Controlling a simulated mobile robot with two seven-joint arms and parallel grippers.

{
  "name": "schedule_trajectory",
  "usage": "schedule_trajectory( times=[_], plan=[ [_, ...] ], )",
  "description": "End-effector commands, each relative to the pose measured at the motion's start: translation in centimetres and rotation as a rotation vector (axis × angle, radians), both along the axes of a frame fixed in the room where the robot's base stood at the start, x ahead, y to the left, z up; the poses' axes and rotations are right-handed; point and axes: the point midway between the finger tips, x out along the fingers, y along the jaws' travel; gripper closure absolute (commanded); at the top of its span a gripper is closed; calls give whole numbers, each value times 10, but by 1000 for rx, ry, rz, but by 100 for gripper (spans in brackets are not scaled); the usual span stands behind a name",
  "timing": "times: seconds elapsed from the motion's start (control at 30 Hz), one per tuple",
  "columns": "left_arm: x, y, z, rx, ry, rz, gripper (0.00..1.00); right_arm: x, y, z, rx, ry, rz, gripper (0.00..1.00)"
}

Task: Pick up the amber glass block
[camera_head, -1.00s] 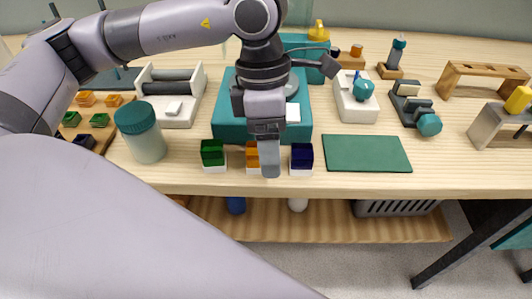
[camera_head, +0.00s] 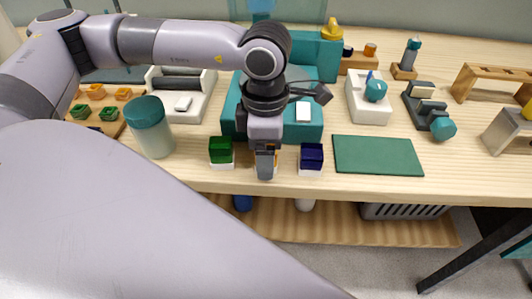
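The amber glass block (camera_head: 276,157) stands on a small white base near the front edge of the table, mostly hidden behind my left gripper (camera_head: 265,168). The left gripper points down right at the block. From this angle I cannot tell how far apart its fingers are or whether they touch the block. A green glass block (camera_head: 220,150) on a white base stands to the left. A dark blue glass block (camera_head: 312,156) on a white base stands to the right. My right gripper is not in view.
A teal machine (camera_head: 302,130) stands close behind the blocks. A jar with a teal lid (camera_head: 150,127) is to the left, and a flat green mat (camera_head: 377,155) lies to the right. A tray of coloured pieces (camera_head: 82,116) is at far left. The table's front edge is close.

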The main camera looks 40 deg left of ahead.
Motion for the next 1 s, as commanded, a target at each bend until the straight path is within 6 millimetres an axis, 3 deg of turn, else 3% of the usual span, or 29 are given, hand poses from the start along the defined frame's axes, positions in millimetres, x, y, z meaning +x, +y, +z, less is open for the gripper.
schedule_trajectory(
  times=[0.1, 0.3, 0.73, 0.87, 1.0],
  plan=[
    [0, 0, 0, 0, 0, 1, 34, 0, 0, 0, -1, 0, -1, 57],
    [0, 0, 0, 0, 0, 1, 94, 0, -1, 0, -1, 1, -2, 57],
    [1, 0, 11, 0, -2, 1, 94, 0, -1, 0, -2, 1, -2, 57],
    [1, 0, 29, -1, -4, 1, 94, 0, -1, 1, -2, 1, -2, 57],
    [1, 0, 62, -3, -7, 1, 94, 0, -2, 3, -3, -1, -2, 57]
  ],
)
